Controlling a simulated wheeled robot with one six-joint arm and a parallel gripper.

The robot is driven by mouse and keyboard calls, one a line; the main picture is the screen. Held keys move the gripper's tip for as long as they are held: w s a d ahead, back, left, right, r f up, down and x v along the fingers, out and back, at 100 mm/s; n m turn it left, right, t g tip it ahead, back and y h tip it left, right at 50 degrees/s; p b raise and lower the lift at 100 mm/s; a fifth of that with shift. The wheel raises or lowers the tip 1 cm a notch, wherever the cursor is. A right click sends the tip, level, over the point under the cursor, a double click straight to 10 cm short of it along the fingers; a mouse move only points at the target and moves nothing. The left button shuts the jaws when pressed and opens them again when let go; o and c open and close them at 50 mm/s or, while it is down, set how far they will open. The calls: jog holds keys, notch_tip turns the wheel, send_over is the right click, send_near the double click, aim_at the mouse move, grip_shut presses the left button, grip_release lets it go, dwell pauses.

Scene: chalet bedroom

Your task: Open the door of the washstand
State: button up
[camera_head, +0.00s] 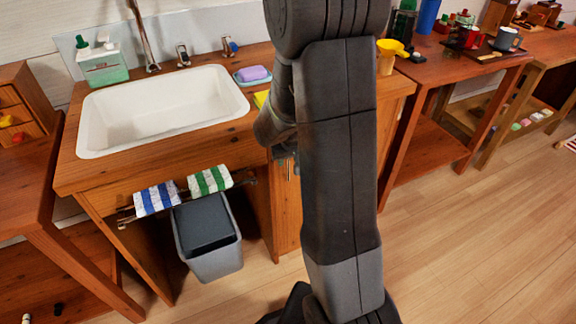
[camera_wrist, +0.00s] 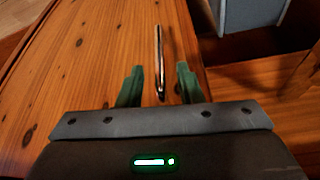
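The wooden washstand (camera_head: 68,172) with a white sink stands at the left in the head view. Its door (camera_head: 286,220) is below the counter's right part, mostly hidden behind my arm, and looks closed. In the wrist view the wooden door panel (camera_wrist: 95,65) fills the left and middle. A slim metal handle (camera_wrist: 159,55) stands out from it. My gripper (camera_wrist: 160,70) is open, with its green fingers on either side of the handle's near end and a gap on both sides.
A grey bin (camera_head: 208,238) stands under the sink, left of the door; striped towels (camera_head: 183,193) hang on a rail above it. A soap dish (camera_head: 252,76) and yellow cup (camera_head: 388,54) are on the counter.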

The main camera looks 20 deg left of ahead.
aim_at(288, 161)
jog(key=shift+x, duration=1.75)
jog(key=shift+c, duration=0.4)
grip_shut()
